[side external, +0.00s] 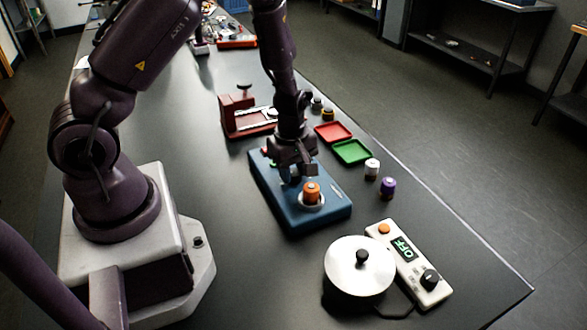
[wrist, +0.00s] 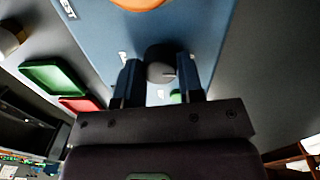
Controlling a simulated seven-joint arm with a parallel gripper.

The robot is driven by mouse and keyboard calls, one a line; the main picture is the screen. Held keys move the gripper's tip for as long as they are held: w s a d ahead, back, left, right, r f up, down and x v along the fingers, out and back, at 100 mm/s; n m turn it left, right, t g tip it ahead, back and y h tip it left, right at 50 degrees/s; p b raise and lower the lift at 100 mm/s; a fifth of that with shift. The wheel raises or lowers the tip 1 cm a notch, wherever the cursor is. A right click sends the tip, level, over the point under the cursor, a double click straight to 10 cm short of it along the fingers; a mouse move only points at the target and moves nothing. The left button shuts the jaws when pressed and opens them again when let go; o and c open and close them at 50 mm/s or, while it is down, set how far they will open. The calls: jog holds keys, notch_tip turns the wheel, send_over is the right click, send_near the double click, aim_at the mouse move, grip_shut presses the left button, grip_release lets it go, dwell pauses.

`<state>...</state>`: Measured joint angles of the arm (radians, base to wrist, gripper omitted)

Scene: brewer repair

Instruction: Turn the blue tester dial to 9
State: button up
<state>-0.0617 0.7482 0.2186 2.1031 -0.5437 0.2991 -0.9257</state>
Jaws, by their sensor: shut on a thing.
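The blue tester (side external: 325,212) lies flat on the dark bench, and its blue top fills the middle of the wrist view (wrist: 95,30). In the wrist view my gripper (wrist: 161,75) has its two fingers on either side of a dark round dial (wrist: 161,62), shut on it. The dial has a pale pointer mark; its number is not readable. In the side view my gripper (side external: 293,172) reaches down over the tester and hides the dial. An orange-topped part (side external: 312,190) stands in a pale ring on the tester, and its orange edge shows in the wrist view (wrist: 138,3).
A red tray (side external: 333,132) and a green tray (side external: 352,151) lie behind the tester. A white-topped piece (side external: 372,167) and a purple piece (side external: 388,186) stand nearby. A red fixture (side external: 240,115) stands behind.

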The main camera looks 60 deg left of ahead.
jog(key=m, duration=0.7)
jog(key=shift+m, duration=0.4)
jog(key=m, duration=0.6)
jog(key=shift+m+h, duration=0.3)
jog(key=shift+m, duration=0.1)
jog(key=o, duration=0.9)
jog(key=shift+w, duration=0.1)
jog(key=r, duration=1.3)
jog(key=shift+a, duration=0.25)
